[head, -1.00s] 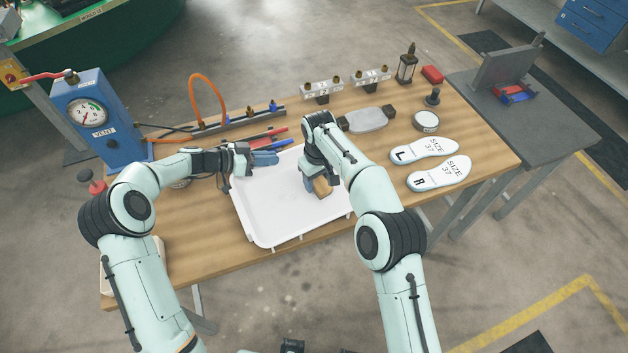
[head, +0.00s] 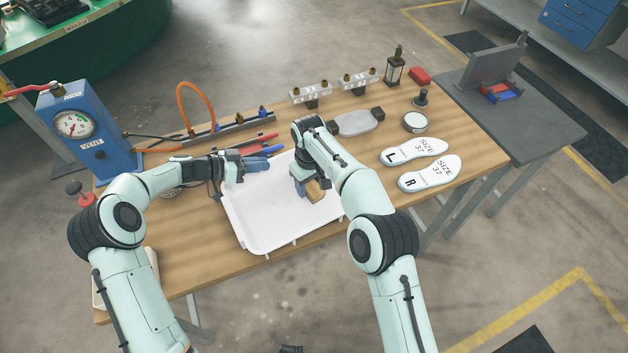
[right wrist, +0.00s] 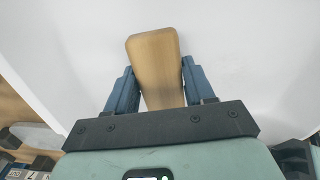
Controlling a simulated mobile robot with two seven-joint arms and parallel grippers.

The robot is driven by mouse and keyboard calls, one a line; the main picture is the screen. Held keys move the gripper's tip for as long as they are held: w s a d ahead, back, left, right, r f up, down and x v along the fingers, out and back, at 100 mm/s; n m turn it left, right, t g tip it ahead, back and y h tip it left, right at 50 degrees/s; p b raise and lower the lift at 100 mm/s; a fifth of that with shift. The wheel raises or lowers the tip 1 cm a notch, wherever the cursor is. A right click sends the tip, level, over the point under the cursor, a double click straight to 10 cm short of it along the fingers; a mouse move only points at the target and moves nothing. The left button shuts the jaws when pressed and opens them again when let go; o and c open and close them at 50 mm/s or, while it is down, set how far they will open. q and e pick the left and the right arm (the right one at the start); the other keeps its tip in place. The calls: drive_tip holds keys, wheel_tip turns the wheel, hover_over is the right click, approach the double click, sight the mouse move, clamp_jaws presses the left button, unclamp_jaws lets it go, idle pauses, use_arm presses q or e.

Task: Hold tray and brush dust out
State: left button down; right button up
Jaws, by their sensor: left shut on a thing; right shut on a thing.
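The white tray (head: 262,237) lies on the wooden table, its front edge close to the table's front edge. My left gripper (head: 262,163) is shut on the tray's back left rim. My right gripper (head: 308,190) is over the right part of the tray, shut on a brush with a wooden block (head: 315,191). In the right wrist view the brush (right wrist: 155,62) sits between the two blue fingers, with the white tray surface (right wrist: 240,50) behind it. The bristles are hidden, and no dust can be made out.
Two insoles (head: 414,152) marked L and R lie on the table's right side. A blue gauge box (head: 83,130) stands at the left. A grey plate (head: 356,122), a round tin (head: 415,122) and a manifold with an orange hose (head: 185,100) are behind the tray.

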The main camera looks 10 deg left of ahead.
sight(293, 203)
drive_tip(key=shift+s+a+f, duration=0.2)
drive_tip(key=shift+s+a, duration=1.9)
drive_tip(key=shift+s+a+r, duration=0.15)
drive_tip(key=shift+s+a, duration=0.75)
drive_tip(key=shift+s+a+r, duration=0.1)
drive_tip(key=shift+s+a, duration=0.75)
wheel_tip(293, 203, up, 7)
use_arm(q)
drive_tip(key=c, duration=1.2)
unclamp_jaws()
